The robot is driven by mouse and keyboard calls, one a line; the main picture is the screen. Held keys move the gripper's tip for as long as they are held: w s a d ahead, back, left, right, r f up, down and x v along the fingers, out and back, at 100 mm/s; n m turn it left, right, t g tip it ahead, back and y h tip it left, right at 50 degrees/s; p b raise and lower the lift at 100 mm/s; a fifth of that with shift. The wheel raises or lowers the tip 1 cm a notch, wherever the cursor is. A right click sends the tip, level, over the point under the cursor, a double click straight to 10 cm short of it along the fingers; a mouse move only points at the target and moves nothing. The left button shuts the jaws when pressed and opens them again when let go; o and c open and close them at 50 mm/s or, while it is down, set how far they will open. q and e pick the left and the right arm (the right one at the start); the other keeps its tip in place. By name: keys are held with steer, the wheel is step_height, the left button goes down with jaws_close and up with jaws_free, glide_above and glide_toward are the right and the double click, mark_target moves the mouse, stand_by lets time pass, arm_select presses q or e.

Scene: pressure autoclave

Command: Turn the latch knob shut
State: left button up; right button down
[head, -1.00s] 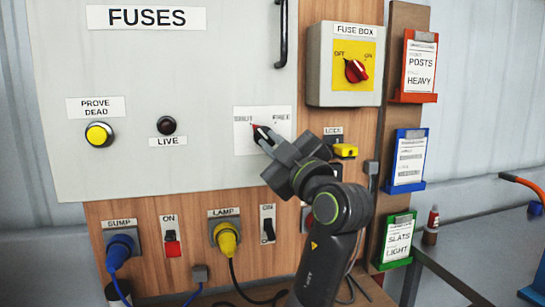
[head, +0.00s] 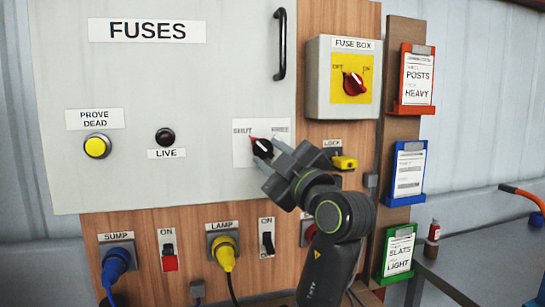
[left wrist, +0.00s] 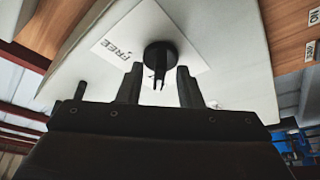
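The latch knob (head: 262,148) is black with a red-tipped pointer, on a white plate (head: 242,158) marked SHUT at left and FREE at right. The pointer is tilted up and left, toward SHUT. My left gripper (head: 269,157) is just below and right of the knob, with its fingers apart. In the left wrist view the knob (left wrist: 160,54) shows beyond the gap between the two open fingertips (left wrist: 159,72), with nothing held. The gripper looks clear of the knob, though the exact gap is hard to judge. My right gripper is not in view.
The fuse box (head: 317,85) with a red rotary switch juts out above right of my gripper. A yellow lock piece (head: 344,163) sits just right of it. A black door handle (head: 280,43) is above. Plugs and switches line the board below.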

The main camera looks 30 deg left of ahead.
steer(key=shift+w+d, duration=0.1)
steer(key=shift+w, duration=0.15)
